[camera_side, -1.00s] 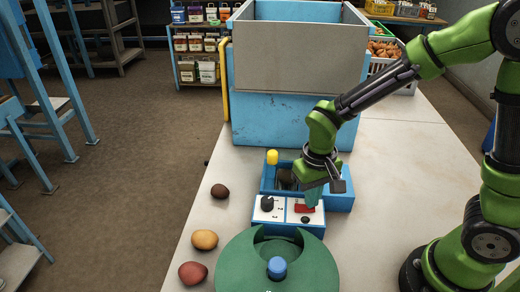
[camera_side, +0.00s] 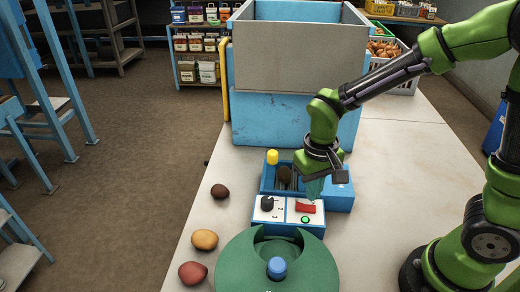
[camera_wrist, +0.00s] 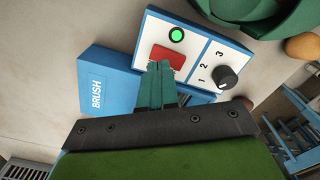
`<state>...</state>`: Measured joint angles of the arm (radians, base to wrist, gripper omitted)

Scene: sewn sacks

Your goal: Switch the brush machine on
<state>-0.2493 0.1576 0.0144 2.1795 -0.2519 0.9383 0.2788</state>
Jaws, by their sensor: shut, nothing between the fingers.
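The brush machine is a blue box with a "BRUSH" label (camera_wrist: 97,94) and a white control panel (camera_side: 289,210). The panel carries a red switch (camera_side: 306,207), a black knob (camera_side: 267,203) beside the numbers 1, 2, 3, and a small round lamp (camera_side: 305,219) glowing green. In the wrist view the red switch (camera_wrist: 167,59) lies just beyond my fingertips, and the lamp (camera_wrist: 176,35) is lit. My gripper (camera_side: 313,190) is shut and empty, with teal fingers close above the switch's far edge. I cannot tell whether they touch it. The fingers partly hide the brush trough (camera_side: 284,178).
A green round bowl-like part with a blue knob (camera_side: 277,266) stands in front of the panel. Several potatoes (camera_side: 204,240) lie along the table's left edge. A large blue and grey bin (camera_side: 290,120) stands behind.

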